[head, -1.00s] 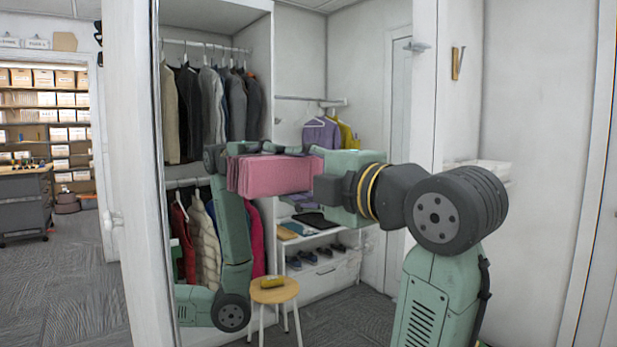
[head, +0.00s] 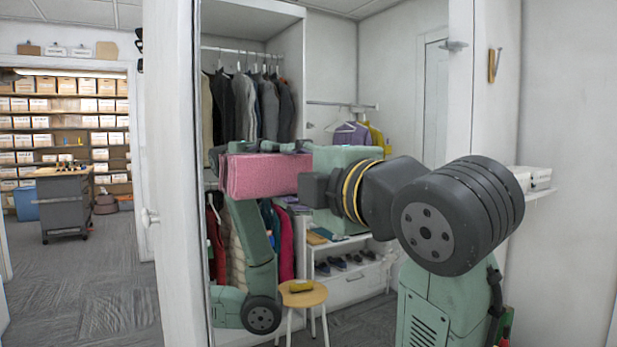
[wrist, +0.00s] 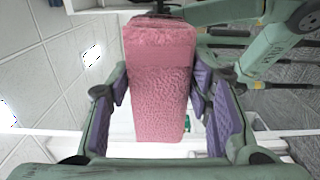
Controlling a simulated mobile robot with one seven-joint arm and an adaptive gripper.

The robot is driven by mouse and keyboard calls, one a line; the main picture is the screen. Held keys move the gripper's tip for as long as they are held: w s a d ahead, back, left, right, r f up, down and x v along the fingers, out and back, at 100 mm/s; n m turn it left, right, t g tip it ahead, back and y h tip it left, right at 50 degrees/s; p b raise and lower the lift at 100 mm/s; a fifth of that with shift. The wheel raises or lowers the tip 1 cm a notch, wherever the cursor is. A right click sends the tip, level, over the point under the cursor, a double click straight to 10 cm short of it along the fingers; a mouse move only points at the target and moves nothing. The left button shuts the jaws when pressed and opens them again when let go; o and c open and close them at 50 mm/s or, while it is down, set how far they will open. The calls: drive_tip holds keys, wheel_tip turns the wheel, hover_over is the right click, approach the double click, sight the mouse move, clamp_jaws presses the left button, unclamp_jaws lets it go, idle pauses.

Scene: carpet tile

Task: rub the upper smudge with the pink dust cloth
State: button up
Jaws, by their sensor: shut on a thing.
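The pink dust cloth (head: 264,176) is a thick, textured pad held level in front of a tall mirror-like panel in the head view. It also fills the middle of the wrist view (wrist: 160,100). My gripper (wrist: 162,92) is shut on it, with a purple-padded finger on each side. In the head view the fingers are mostly hidden behind the cloth and my arm. A reflected arm shows behind the cloth, so I cannot tell whether the cloth touches the panel. I cannot make out the upper smudge in either view.
A white door edge (head: 172,180) stands at the left. Carpet floor (head: 95,290) is open beyond it, towards stocked shelves.

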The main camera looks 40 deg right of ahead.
drive_tip(key=shift+a, duration=0.1)
drive_tip(key=shift+v, duration=2.9)
drive_tip(key=shift+s, duration=0.1)
drive_tip(key=v, duration=0.2)
drive_tip(key=shift+s+b, duration=0.4)
